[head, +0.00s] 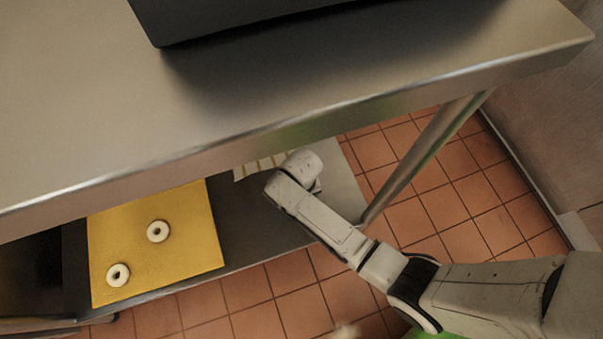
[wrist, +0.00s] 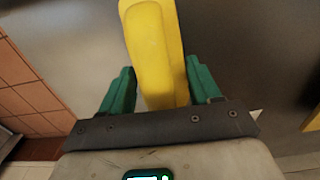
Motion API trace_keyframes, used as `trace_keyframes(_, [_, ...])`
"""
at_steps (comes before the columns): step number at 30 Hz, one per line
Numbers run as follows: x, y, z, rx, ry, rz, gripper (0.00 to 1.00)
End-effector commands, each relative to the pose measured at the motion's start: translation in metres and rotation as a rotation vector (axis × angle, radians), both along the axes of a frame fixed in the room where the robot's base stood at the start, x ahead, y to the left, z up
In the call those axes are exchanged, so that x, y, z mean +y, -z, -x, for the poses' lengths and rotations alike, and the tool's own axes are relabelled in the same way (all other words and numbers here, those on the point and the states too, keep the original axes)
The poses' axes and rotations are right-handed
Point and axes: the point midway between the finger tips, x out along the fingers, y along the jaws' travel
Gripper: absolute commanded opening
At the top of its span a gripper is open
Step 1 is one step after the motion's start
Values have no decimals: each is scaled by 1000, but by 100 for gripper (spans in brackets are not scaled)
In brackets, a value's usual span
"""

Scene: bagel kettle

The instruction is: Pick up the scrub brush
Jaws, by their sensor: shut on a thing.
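The scrub brush (wrist: 156,45) shows in the wrist view as a long yellow block, likely its handle. It stands between the two green fingers of my gripper (wrist: 158,72), which is shut on it. It runs up past the top edge of the wrist view, and no bristles show. In the head view my arm reaches in under the counter edge to the lower shelf (head: 245,225). There my fingers and the brush are hidden behind my wrist and the counter. I cannot tell whether the brush is clear of the shelf.
A steel counter (head: 110,95) with a dark appliance (head: 230,18) overhangs the shelf. A yellow board (head: 190,205) with two pale rings (head: 158,231) (head: 118,274) lies left of my arm. A pale slatted thing (head: 255,166) is partly hidden. A table leg (head: 425,155) stands to the right.

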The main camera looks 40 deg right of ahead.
Motion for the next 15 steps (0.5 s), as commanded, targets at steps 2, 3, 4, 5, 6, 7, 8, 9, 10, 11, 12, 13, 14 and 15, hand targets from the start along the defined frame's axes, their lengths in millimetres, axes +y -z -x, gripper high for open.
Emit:
trace_keyframes(2, [0,0,0,0,0,0,24])
trace_keyframes(3, [0,0,0,0,0,0,23])
trace_keyframes(4, [0,0,0,0,0,0,23])
trace_keyframes(5, [0,0,0,0,0,0,23])
trace_keyframes(6, [0,0,0,0,0,0,23])
trace_keyframes(7, [0,0,0,0,0,0,23])
trace_keyframes(8, [0,-1,0,0,0,0,23])
trace_keyframes(9, [0,-2,0,0,0,0,23])
trace_keyframes(10, [0,-3,0,0,0,0,23])
trace_keyframes(11, [0,-5,0,0,0,0,23])
trace_keyframes(12, [0,-8,0,-1,0,0,23])
trace_keyframes(13, [0,-11,0,-1,0,0,23])
trace_keyframes(14, [0,-14,0,-1,0,-1,23])
trace_keyframes(15, [0,-18,-1,-1,0,-1,23])
